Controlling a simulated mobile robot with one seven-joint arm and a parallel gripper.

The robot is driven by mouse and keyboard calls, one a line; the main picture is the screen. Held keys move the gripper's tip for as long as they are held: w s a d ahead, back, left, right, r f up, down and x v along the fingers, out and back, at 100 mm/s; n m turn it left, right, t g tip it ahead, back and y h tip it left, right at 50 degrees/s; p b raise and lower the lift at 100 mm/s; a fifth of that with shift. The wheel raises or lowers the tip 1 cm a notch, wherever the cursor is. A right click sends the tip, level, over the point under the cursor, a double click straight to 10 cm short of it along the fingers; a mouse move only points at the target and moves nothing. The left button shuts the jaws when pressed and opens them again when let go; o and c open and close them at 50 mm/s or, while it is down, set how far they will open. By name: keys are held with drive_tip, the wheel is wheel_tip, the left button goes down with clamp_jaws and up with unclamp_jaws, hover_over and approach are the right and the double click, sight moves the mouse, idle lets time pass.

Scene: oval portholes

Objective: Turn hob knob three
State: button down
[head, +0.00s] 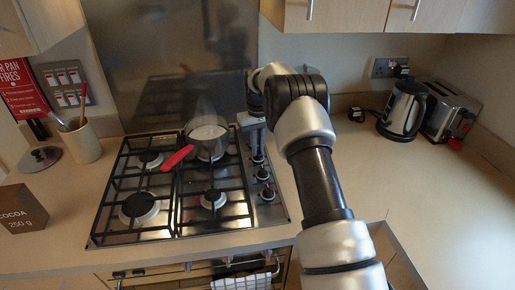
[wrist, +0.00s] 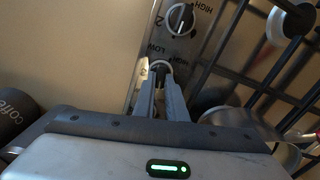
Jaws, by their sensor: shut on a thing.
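The hob (head: 190,232) has a column of black-and-silver knobs along its right side. Two knobs, the middle one (head: 263,174) and the front one (head: 267,192), show clear of my gripper in the head view. My gripper (wrist: 160,82) points down at the knob strip, its two fingers closed around a knob (wrist: 160,67) farther back. The fingers and wrist hide most of that knob, and its number is not clearly readable. A neighbouring knob (wrist: 181,20) with HIGH and LOW marks stands free beyond the fingertips in the wrist view.
A saucepan (head: 207,132) of white liquid with a red handle (head: 177,158) stands on the back of the hob, close left of my gripper. A kettle (head: 403,108) and toaster (head: 449,109) stand at right. The right worktop is mostly clear. A cocoa box (head: 20,208) stands at left.

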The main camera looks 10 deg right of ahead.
drive_tip(key=shift+m, duration=1.1)
drive_tip(key=c, duration=1.8)
unclamp_jaws()
drive_tip(key=shift+r, duration=0.15)
wheel_tip(320, 180, up, 17)
drive_tip(key=p, duration=0.1)
